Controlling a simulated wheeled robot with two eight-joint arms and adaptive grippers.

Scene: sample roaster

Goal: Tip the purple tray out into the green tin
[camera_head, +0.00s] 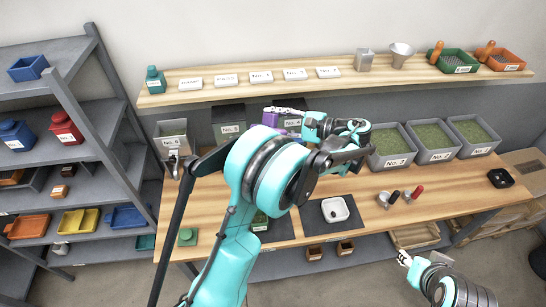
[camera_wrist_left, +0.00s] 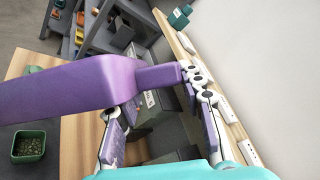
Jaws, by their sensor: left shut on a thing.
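The purple tray (camera_wrist_left: 70,88) shows large in the left wrist view, with its handle (camera_wrist_left: 158,76) pointing to my left gripper. Its inside is turned away from view, so its contents and exact tilt cannot be told. In the head view only a bit of the purple tray (camera_head: 270,119) shows past my arm. My left gripper (camera_head: 291,122) is shut on the tray and holds it above the bench. The green tin (camera_wrist_left: 29,146) stands open on a dark mat with small bits inside. It is mostly hidden behind my left arm in the head view (camera_head: 260,222). My right gripper (camera_head: 405,259) is low at right, apart from the bench objects.
A white bowl (camera_head: 335,209) stands on a dark mat right of the tin. A green lid (camera_head: 188,237) lies at the left. Grey bins, including No. 3 (camera_head: 391,160), line the back. A wall shelf (camera_head: 350,85) with labels runs above.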

